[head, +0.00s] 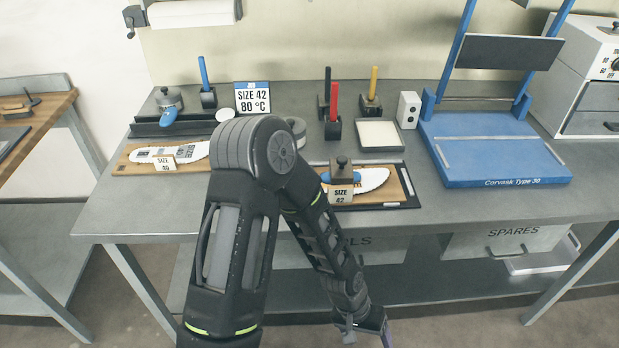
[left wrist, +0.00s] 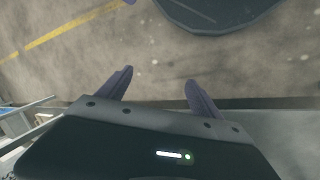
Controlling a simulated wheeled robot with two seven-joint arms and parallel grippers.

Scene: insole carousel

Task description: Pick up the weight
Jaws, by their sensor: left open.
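A brown-grey block with a dark knob on top, apparently the weight (head: 341,170), stands upright on a white and blue insole (head: 372,179) on the wooden board at the middle of the bench. A SIZE 42 label (head: 341,194) is at its front. My left gripper (head: 383,335) is low in front of the bench, at the bottom edge of the head view, well below and apart from the weight. In the left wrist view its two fingers (left wrist: 160,90) are spread and empty above the floor.
A SIZE 42 80 °C sign (head: 252,97), several coloured handles in holders, a white-topped tray (head: 380,134) and a blue Corvask stand (head: 495,150) are on the bench. A SIZE 40 insole (head: 172,153) lies left. My arm hides part of the bench.

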